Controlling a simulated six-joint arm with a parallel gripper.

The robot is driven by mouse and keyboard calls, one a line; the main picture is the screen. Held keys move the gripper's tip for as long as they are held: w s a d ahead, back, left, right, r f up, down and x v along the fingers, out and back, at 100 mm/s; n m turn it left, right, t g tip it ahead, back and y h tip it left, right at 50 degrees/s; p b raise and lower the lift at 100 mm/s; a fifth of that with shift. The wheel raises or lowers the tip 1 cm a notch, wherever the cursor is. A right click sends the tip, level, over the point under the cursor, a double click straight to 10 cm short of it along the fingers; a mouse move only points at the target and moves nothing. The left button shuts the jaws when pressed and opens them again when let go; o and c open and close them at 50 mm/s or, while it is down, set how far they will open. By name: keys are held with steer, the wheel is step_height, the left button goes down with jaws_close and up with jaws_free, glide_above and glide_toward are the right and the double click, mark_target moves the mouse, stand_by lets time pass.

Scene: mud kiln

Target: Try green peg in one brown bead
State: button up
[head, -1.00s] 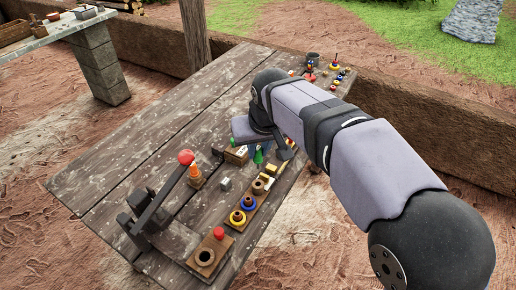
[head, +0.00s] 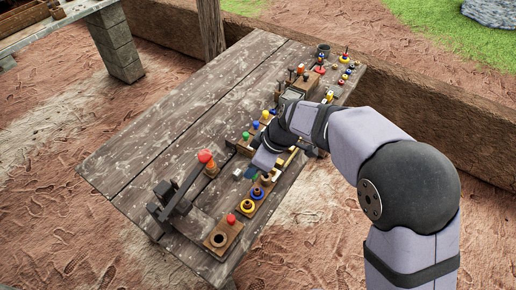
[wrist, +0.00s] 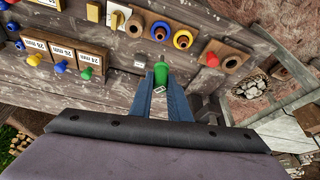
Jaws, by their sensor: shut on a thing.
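My gripper (wrist: 162,78) is shut on a green peg (wrist: 161,72), held between its blue fingertips in the wrist view.
A board with a red knob (wrist: 210,59) and a brown ring (wrist: 231,62) lies to the right. Labelled blocks (wrist: 62,52) with yellow, blue and green pegs stand at left. A lever with a red ball (head: 205,156) stands on the table. The table's left middle (head: 170,120) is clear.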

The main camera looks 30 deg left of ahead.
steer(key=s+n+p, duration=0.1)
steer(key=n+p, duration=0.1)
steer(key=s+n+g+p, duration=0.1)
steer(key=s+n+p, duration=0.1)
steer(key=s+n+g+h+p, duration=0.1)
steer(key=n+p, duration=0.1)
steer(key=shift+s+d+r+n+p, duration=0.2)
steer(key=shift+d+r+n+p, duration=0.1)
steer(key=shift+d+n+p, duration=0.1)
steer(key=shift+f, duration=0.15)
steer(key=shift+f+b, duration=1.05)
steer(key=shift+f, duration=1.2)
steer(key=shift+f+b, duration=2.1)
steer(key=shift+b, duration=0.2)
stand_by(1.1)
steer(key=shift+r, duration=0.2)
stand_by(0.7)
